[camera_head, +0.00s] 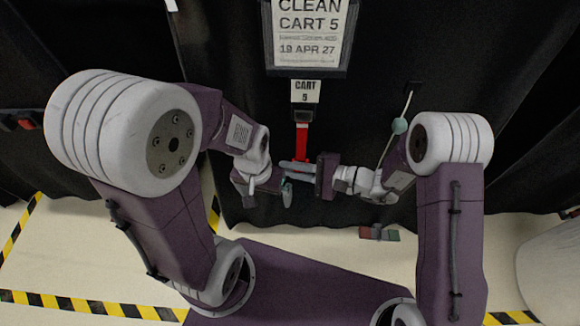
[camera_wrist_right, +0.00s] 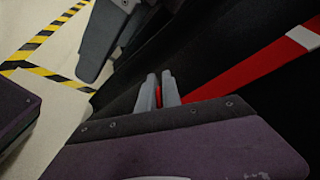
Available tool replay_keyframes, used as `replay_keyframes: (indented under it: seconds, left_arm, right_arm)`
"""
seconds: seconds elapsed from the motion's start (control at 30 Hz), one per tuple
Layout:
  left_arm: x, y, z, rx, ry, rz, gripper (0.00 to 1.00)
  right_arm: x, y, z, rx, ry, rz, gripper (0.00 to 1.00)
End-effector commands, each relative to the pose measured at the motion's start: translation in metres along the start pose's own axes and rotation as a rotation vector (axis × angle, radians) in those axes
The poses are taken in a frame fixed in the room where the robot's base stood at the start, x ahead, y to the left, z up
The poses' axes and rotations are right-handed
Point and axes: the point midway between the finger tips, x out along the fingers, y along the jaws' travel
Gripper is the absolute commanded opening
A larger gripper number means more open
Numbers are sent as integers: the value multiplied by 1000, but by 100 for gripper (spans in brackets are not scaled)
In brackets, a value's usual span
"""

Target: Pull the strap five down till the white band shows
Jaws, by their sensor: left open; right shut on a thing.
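The red strap (camera_head: 302,142) hangs from a dark buckle below the small "CART 5" tag (camera_head: 305,92). In the right wrist view the strap (camera_wrist_right: 235,78) runs diagonally to the upper right, where a white band (camera_wrist_right: 303,38) crosses it. My right gripper (camera_head: 296,165) is shut on the strap's lower part; red shows between its fingers in the wrist view (camera_wrist_right: 159,92). My left gripper (camera_head: 268,188) is open and empty, just below and left of the right one; part of it shows in the wrist view (camera_wrist_right: 108,38).
A dark cover (camera_head: 370,60) with a large "CLEAN CART 5" sign (camera_head: 310,30) hangs behind. A small red and green block (camera_head: 379,233) lies below. Yellow-black tape (camera_head: 85,305) marks the pale floor.

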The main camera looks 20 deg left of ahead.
Motion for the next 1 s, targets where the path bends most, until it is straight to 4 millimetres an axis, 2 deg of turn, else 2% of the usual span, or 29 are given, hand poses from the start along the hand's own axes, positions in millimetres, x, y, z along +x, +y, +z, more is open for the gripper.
replay_keyframes:
  seconds: [0.17, 0.2, 0.27, 0.53, 0.63, 0.9, 1.0]
  left_arm:
    - [-2, 0, 0, 0, 1, 0, 100]
    - [-2, 0, 0, 0, 1, 0, 100]
    - [-2, 0, 0, 0, 1, 0, 100]
    - [-2, 0, 0, 0, 0, 0, 100]
    - [-7, 0, -1, 0, 0, 0, 100]
    - [-31, 1, -3, 0, 1, 0, 100]
    - [-35, 1, -4, 0, 1, 0, 100]
  right_arm:
    - [0, 1, 0, 4, 3, 7, 0]
    - [0, 1, 0, 4, 3, 7, 14]
    - [0, 1, 0, 4, 3, 6, 31]
    - [-1, 0, 1, 2, 2, 3, 31]
    - [-8, -2, 1, 3, 4, 3, 31]
    - [-66, -4, 2, 6, 7, 1, 31]
    - [-81, -3, 1, 4, 6, 2, 31]
